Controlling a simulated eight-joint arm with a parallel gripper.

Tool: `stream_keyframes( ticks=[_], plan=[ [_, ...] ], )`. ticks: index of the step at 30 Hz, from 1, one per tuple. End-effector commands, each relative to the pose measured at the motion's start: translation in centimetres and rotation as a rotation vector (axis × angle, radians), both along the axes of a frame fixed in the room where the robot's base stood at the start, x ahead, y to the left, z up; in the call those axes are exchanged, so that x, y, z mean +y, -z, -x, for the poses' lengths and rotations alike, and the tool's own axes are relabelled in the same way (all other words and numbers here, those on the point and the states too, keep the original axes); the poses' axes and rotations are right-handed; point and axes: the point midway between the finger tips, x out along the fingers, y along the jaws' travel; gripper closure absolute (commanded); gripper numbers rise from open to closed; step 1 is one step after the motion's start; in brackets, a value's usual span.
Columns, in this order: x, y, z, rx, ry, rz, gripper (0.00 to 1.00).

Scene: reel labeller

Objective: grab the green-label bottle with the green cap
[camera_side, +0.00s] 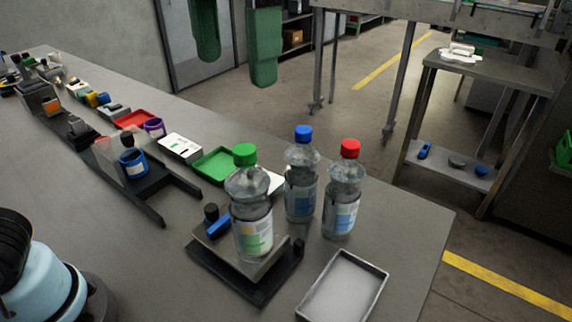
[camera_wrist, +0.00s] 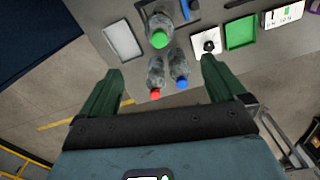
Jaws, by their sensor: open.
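The green-label bottle (camera_side: 250,205) stands upright on a low grey and black stand (camera_side: 225,268) in the side view. It is clear, with a green cap (camera_side: 245,154) and a green and white label. In the wrist view the bottle (camera_wrist: 165,14) is at the top centre, with its green cap (camera_wrist: 160,40) towards me. My gripper (camera_side: 236,72) shows at the top of the side view as two green fingers, apart and empty, well clear of the bottle. In the wrist view my gripper (camera_wrist: 161,68) is open, its fingers either side of the bottles' line.
A blue-cap bottle (camera_side: 301,190) and a red-cap bottle (camera_side: 343,205) stand close right of the green-cap one. A pale tray (camera_side: 382,270) lies at front right near the table edge. A green tray (camera_side: 212,166) and several small items line the back edge.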

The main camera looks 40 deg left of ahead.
Motion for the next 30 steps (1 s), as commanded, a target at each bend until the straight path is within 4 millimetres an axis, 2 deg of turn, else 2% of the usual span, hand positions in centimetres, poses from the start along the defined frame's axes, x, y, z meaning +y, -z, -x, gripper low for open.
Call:
stream_keyframes(
  ticks=[9, 16, 24, 30],
  plan=[
    [0.1, 3.5, 0.0, -0.003, 0.000, 0.002, 0.02],
    [0.1, 5.0, 0.0, -0.003, 0.000, 0.002, 0.02],
    [0.1, 8.9, 0.0, -0.004, 0.000, 0.002, 0.02],
    [0.1, 10.7, 0.0, -0.004, 0.000, 0.002, 0.02]
  ],
)
